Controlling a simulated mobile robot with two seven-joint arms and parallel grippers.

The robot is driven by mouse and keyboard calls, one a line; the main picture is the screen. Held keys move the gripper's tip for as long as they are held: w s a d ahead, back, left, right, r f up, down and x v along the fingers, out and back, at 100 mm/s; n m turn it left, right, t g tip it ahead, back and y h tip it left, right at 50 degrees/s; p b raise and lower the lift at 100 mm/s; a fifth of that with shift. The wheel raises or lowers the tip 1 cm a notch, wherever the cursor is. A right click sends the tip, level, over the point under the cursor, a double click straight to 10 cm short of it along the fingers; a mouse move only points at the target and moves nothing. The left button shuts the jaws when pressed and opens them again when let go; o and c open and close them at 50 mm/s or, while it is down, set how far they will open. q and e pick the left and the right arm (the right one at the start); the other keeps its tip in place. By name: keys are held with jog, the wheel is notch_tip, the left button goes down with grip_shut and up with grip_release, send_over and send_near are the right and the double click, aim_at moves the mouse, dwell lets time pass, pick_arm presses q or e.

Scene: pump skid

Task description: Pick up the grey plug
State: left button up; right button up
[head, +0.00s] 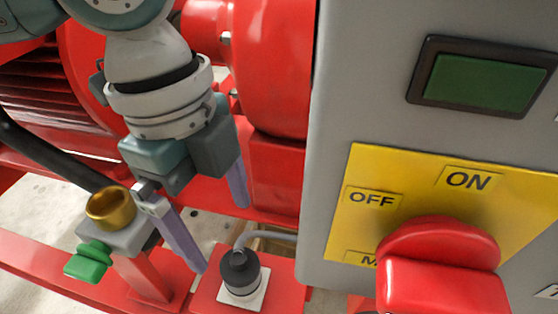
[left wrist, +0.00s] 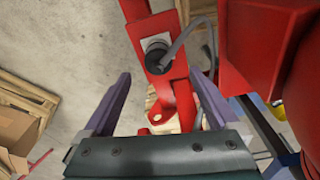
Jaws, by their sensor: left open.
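The grey plug (head: 239,268) is a short dark cylinder with a grey cable from its top. It sits upright on a white square plate on the red skid frame, at the bottom middle of the head view. The plug also shows in the left wrist view (left wrist: 158,58), beyond the fingertips and roughly centred between them. My left gripper (head: 221,236) is open and empty, with its two purple-grey fingers above and just behind the plug, apart from it. The gripper also shows in the left wrist view (left wrist: 160,76). My right gripper is in neither view.
A grey cabinet (head: 335,130) with a yellow ON/OFF panel and a red rotary handle (head: 440,265) stands close right of the plug. A brass fitting (head: 110,207) and green handle (head: 89,261) lie left. A red pump casing (head: 272,70) is behind.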

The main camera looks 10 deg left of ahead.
aim_at(235, 254)
pick_arm(q)
jog(key=f, duration=0.2)
jog(key=d+f+b, duration=0.1)
jog(key=f, duration=0.2)
jog(key=s+f+b, duration=0.1)
jog(key=f, duration=0.2)
jog(key=shift+d, duration=0.35)
jog(key=shift+w, duration=0.1)
grip_shut()
